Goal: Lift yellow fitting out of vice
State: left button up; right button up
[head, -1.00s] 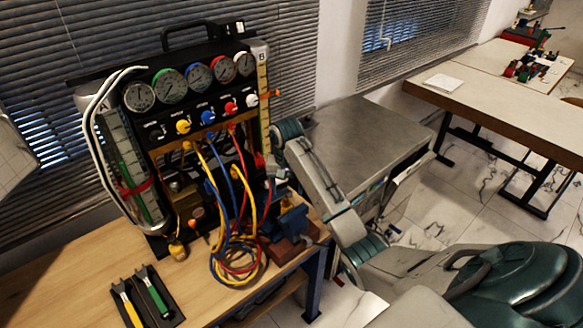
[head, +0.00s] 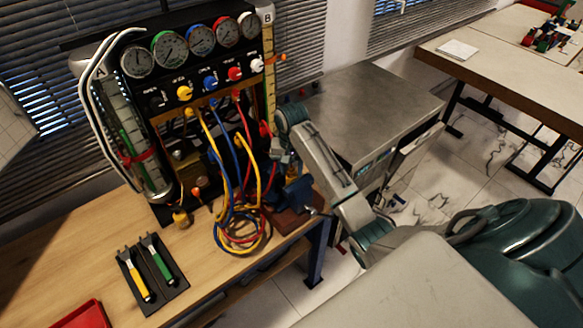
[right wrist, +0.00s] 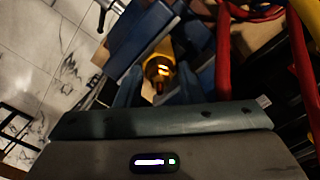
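The yellow fitting (right wrist: 158,68) shows in the right wrist view between blue parts of the vice (right wrist: 195,48). My right gripper (right wrist: 158,88) is close to it, with its two fingers apart on either side and dark gaps between fingers and fitting. In the head view the blue vice (head: 296,194) stands on a red-brown block at the bench's right edge. My left gripper is not in view.
Yellow, blue and red hoses (head: 240,225) hang from the gauge panel (head: 200,85) and coil left of the vice. A black holder (head: 152,276) with yellow- and green-handled tools lies on the bench (head: 85,250). A red tray (head: 82,315) is at the lower left. A grey cabinet (head: 365,110) stands behind my right arm.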

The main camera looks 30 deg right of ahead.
jog(key=o, duration=0.4)
jog(key=shift+c, duration=1.4)
jog(key=shift+w+r, duration=0.15)
jog(key=shift+w, duration=0.3)
